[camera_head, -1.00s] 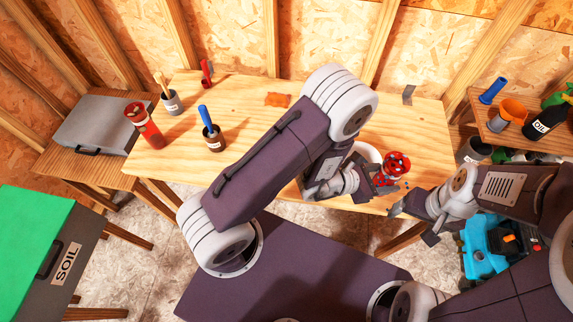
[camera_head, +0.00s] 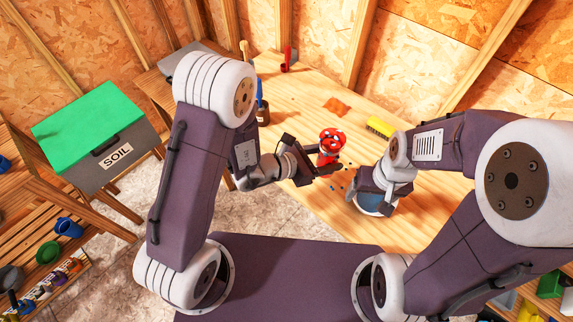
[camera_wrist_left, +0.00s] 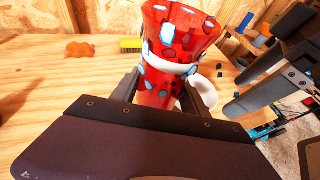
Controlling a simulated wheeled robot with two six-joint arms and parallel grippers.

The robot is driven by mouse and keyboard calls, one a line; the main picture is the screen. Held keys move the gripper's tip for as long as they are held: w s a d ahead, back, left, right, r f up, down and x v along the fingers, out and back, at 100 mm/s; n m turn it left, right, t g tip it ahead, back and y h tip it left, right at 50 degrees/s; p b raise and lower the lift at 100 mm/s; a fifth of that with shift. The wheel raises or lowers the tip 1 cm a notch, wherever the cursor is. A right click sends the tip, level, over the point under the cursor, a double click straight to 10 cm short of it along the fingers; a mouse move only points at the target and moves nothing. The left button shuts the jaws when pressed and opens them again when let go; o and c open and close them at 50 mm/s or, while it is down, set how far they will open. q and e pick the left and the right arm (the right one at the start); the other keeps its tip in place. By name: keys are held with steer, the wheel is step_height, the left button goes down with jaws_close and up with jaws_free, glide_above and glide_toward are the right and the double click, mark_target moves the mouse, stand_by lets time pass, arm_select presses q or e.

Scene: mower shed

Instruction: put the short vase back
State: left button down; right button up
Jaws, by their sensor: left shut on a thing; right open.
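A red vase (camera_head: 331,143) with blue and pale mosaic patches is held above the wooden workbench. It flares toward its rim and also fills the upper middle of the left wrist view (camera_wrist_left: 160,88). My left gripper (camera_head: 318,168) is shut on it, with a finger on either side in the wrist view. My right gripper (camera_head: 355,190) is open and empty, just right of the vase and apart from it. Its dark fingers show at the right of the wrist view (camera_wrist_left: 268,82). The vase's base is partly hidden by my left gripper.
The workbench (camera_head: 300,95) has free room at its back and right. An orange-brown rag (camera_head: 337,106) and a yellow brush (camera_head: 381,127) lie on it. A blue-handled tool in a dark pot (camera_head: 262,112) stands left. Small blue bits lie near the grippers.

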arm_select(q)
steer(key=shift+w+a, duration=0.15)
steer(key=shift+w, duration=0.05)
steer(key=w+a+f, duration=0.2)
steer(key=w+f, duration=0.1)
steer(key=w+a+f+p, duration=0.1)
steer(key=w+a+f, duration=0.1)
steer(key=w+f, duration=0.1)
steer(key=w+a+f, duration=0.2)
steer(key=w+f, duration=0.1)
steer(key=f, duration=0.1)
steer(key=shift+a+f+p, duration=0.4)
steer(key=shift+f, duration=0.25)
steer(key=c, duration=0.6)
jaws_free()
